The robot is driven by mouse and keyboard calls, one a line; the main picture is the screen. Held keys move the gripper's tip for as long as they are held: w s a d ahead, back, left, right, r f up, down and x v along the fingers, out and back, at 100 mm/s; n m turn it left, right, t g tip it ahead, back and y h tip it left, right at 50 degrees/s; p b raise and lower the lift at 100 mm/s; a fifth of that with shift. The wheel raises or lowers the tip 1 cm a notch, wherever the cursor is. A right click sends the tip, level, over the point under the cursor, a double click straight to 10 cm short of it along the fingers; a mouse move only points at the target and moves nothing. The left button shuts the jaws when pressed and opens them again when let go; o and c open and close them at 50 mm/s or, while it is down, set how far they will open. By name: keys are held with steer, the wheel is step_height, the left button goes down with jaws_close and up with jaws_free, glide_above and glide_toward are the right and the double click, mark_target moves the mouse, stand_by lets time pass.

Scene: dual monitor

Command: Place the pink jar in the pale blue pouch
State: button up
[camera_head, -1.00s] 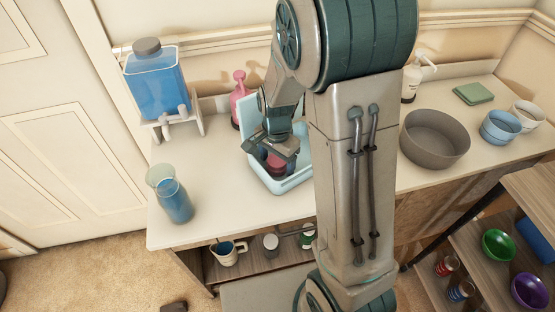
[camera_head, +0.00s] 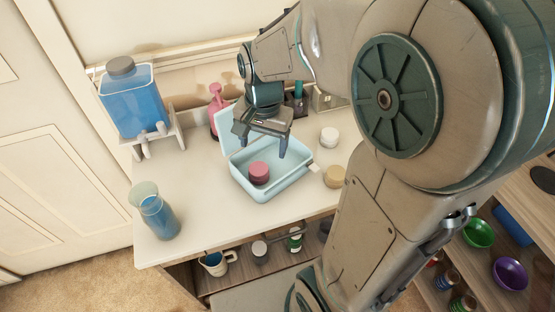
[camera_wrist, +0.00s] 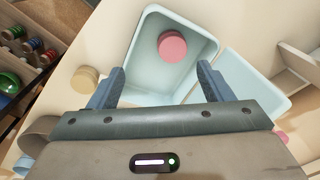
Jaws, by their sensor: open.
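The pink jar (camera_head: 259,173) sits inside the pale blue pouch (camera_head: 284,187), an open case with its lid raised at the back. In the wrist view the jar (camera_wrist: 172,46) rests on the floor of the pouch (camera_wrist: 150,75), near one wall. My gripper (camera_head: 264,143) is above the pouch, apart from the jar. Its two fingers (camera_wrist: 161,82) are spread in the wrist view with nothing between them.
A white jar (camera_head: 329,137) and a tan jar (camera_head: 335,177) stand right of the pouch. A pink pump bottle (camera_head: 218,108) is behind it. A blue drink dispenser (camera_head: 133,100) and a carafe (camera_head: 157,215) stand at the left. Counter between carafe and pouch is clear.

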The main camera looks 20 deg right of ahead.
steer(key=s+d+r+n+t, duration=0.1)
steer(key=s+r+n, duration=0.1)
steer(key=s+n, duration=0.5)
steer(key=s, duration=0.3)
steer(key=shift+d+n+t, duration=0.15)
steer(key=shift+n+t, duration=0.15)
steer(key=shift+r, duration=0.1)
